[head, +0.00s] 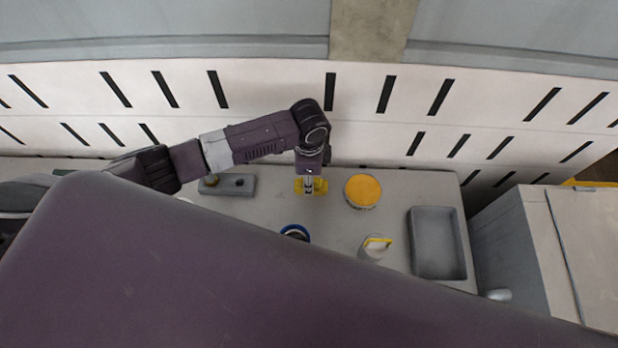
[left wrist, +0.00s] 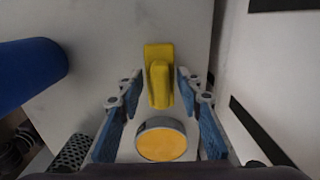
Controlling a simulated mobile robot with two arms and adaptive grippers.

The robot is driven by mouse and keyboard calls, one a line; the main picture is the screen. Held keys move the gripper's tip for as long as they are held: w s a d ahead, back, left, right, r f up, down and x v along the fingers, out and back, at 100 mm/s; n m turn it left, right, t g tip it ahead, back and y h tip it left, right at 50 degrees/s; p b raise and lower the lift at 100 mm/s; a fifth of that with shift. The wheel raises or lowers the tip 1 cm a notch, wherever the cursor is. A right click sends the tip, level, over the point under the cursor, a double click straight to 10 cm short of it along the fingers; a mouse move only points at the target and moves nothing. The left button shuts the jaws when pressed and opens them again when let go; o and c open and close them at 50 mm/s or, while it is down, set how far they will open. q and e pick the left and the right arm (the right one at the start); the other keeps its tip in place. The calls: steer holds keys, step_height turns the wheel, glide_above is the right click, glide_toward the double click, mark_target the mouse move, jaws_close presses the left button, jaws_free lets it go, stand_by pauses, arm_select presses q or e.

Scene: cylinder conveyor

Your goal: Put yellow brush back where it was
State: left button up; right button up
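The yellow brush (head: 322,187) is on the table near the back wall, partly covered by my left gripper (head: 310,188) in the head view. In the left wrist view the brush (left wrist: 159,78) shows a flat yellow base with a raised handle. My left gripper (left wrist: 160,85) has its fingers apart, one on each side of the brush, with visible gaps. I cannot tell how high the fingertips are above the table. My right gripper is not in view.
An orange-topped round tin (head: 362,190) stands right of the gripper. A blue-rimmed cylinder (head: 295,231), a white container with a yellow handle (head: 375,247), a grey tray (head: 465,255) and a small grey holder (head: 228,185) are also on the table. The slotted white wall (head: 290,85) is close behind.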

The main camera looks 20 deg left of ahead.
arm_select(q)
step_height(320, 180, up, 12)
steer(key=b, duration=0.1)
steer(key=shift+r, duration=0.15)
stand_by(0.4)
stand_by(0.4)
